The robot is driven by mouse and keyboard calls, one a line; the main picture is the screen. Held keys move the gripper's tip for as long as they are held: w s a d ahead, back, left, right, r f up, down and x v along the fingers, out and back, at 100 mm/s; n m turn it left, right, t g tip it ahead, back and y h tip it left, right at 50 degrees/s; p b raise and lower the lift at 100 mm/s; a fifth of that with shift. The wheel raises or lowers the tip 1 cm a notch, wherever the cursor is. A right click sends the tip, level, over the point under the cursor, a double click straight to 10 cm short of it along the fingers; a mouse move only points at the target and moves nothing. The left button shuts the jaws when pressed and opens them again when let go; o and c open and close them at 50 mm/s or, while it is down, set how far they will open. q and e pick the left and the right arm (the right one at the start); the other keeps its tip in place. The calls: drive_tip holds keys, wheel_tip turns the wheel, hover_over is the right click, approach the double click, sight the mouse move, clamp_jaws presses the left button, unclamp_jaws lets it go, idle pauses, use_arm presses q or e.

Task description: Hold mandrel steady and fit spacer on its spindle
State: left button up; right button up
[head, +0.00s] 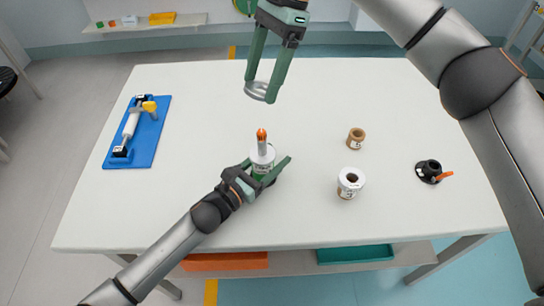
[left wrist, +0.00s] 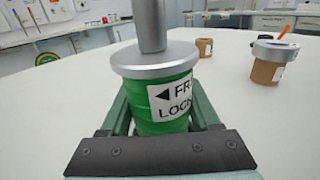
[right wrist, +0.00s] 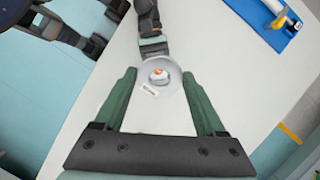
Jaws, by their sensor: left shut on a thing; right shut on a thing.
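The mandrel (head: 262,154) stands upright on the table. It has a green labelled body, a silver flange and a grey spindle with an orange tip. My left gripper (head: 268,164) is shut around its body, and the left wrist view shows the green body (left wrist: 165,115) between the fingers. My right gripper (head: 260,91) points down above the mandrel, shut on the spacer (head: 257,90), a flat silver ring. The spacer is clear above the spindle tip. In the right wrist view the orange tip shows through the hole of the spacer (right wrist: 167,91).
A brown core (head: 356,138), a white-topped roll (head: 351,182) and a black part with an orange lever (head: 430,172) stand to the right. A blue board (head: 143,155) with a tool lies at left. The table (head: 200,110) is otherwise clear.

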use_arm(q)
clamp_jaws()
use_arm(e)
drive_tip(key=shift+s+a+f+n+t+h, duration=0.15)
drive_tip(key=shift+f+t+h, duration=0.2)
drive_tip(key=shift+f+h, duration=0.2)
drive_tip(key=shift+s+a+f+n+t+h, duration=0.1)
drive_tip(key=shift+a+f+t+h, duration=0.15)
drive_tip(key=shift+f+h, duration=0.3)
drive_tip(key=shift+s+a+f+n+t+h, duration=0.15)
drive_tip(key=shift+f+t+h, duration=0.25)
drive_tip(key=shift+h, duration=0.2)
drive_tip(key=shift+w, duration=0.1)
